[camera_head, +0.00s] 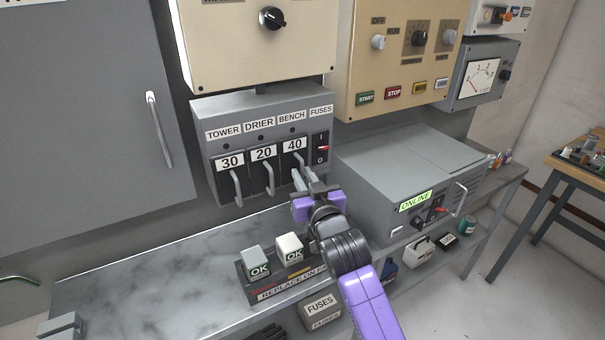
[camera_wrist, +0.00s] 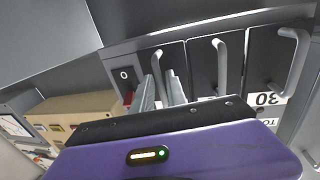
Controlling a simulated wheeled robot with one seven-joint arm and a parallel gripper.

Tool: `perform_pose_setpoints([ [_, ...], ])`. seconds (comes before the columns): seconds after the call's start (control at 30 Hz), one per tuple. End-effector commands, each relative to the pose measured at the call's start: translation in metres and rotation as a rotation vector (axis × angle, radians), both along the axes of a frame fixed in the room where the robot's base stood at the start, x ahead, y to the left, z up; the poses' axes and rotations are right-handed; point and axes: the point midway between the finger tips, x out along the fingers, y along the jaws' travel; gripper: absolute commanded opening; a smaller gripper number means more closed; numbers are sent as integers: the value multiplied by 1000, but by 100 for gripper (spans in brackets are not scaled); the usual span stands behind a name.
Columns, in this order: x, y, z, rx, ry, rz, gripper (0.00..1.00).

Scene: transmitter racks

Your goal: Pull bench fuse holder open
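The bench fuse holder is the black unit marked 40 under the BENCH label, with a grey bar handle (camera_head: 299,178) at its front. It sits in the grey fuse box (camera_head: 216,150) on the wall, level with its neighbours. My gripper (camera_head: 303,183) is at this handle, its purple body in front of the lower part. In the wrist view the handle (camera_wrist: 157,62) runs down between the two grey fingers (camera_wrist: 163,92). A narrow gap shows between the fingers. I cannot tell whether they touch the handle.
The TOWER handle (camera_head: 236,187) and DRIER handle (camera_head: 269,180) stand close to the left; a red-tipped switch (camera_head: 322,149) is to the right. Below, a tray (camera_head: 262,297) holds two OK-marked blocks. A grey ONLINE unit (camera_head: 405,165) stands right. The left bench top is mostly clear.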

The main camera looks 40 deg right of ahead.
Motion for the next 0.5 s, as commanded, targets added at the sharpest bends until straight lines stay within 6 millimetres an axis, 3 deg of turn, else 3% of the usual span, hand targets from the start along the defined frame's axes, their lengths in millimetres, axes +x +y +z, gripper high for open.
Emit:
perform_pose_setpoints([
  [0.37,7,-3,0,0,0,0,17],
  [0.47,7,-3,0,0,0,0,0],
  [0.5,7,-3,0,0,0,0,0],
])
